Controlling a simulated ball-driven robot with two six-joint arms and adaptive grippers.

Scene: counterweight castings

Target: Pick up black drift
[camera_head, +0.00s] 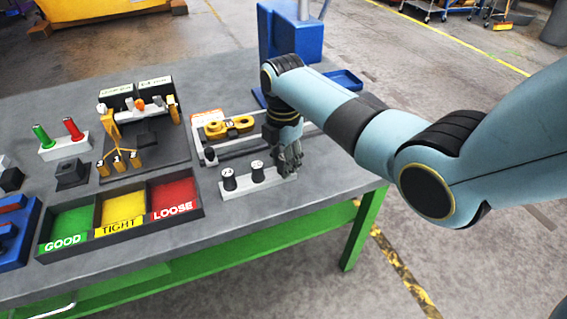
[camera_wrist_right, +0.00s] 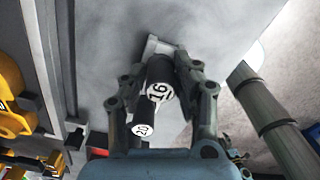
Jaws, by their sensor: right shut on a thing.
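A light grey rack (camera_head: 235,190) stands near the table's right front edge. Two black drifts with white marked tops stand in it, the left one (camera_head: 228,178) and the right one (camera_head: 257,170). My right gripper (camera_head: 289,166) points down at the rack's right end, just right of these drifts. In the right wrist view, my gripper (camera_wrist_right: 163,85) is shut on a black drift marked 16 (camera_wrist_right: 159,75). Another black drift marked 20 (camera_wrist_right: 143,122) stands beside it. The held drift's lower end is hard to make out. My left gripper is not in view.
A yellow gauge on a grey fixture (camera_head: 228,126) lies just behind the rack. A tray with green, yellow and red bins (camera_head: 124,233) is to the left. A red and green plug stand (camera_head: 64,148) is farther left. A blue press (camera_head: 290,40) stands behind.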

